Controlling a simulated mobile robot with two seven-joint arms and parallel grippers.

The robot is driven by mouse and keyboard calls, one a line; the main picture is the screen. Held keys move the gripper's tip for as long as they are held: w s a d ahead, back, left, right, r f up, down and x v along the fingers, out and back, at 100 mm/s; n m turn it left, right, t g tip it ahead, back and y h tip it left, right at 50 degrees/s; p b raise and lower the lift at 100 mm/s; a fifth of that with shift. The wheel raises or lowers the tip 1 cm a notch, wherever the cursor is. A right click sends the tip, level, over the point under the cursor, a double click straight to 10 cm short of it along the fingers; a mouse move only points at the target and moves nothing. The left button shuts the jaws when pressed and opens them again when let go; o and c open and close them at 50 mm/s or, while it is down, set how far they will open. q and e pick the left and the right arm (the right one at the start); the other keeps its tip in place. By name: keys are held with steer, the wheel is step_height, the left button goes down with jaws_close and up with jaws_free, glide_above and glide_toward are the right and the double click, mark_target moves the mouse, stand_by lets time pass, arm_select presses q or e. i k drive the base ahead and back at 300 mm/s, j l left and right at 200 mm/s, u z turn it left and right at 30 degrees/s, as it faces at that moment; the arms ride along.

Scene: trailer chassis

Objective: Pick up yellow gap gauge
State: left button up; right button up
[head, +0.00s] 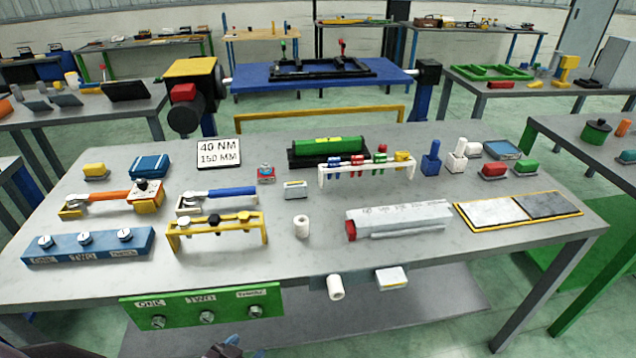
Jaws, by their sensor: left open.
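A white rack (345,173) stands at the back middle right of the grey table, with several small coloured pieces hanging on it, blue, red and green. A yellow piece (403,157) at the rack's right end looks like the yellow gap gauge, though it is too small to be sure. My left gripper (225,350) just enters at the bottom edge, mostly cut off, well in front of and below the rack. It is open and far from the yellow piece. My right gripper is not in view.
The grey table (270,270) also holds a yellow stand (215,231), a blue block with knobs (88,245), torque wrenches, a white roll (301,226), a grey box (400,220) and a two-tone mat (518,210). A green panel (205,310) hangs at its front.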

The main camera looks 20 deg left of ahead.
mark_target(403, 156)
steer(key=i+l, duration=0.15)
steer(key=l, duration=0.15)
steer(key=i+l, duration=0.15)
steer(key=l, duration=0.2)
steer(key=i+l, duration=0.15)
steer(key=l, duration=0.15)
steer(key=i+l, duration=0.15)
steer(key=l, duration=0.2)
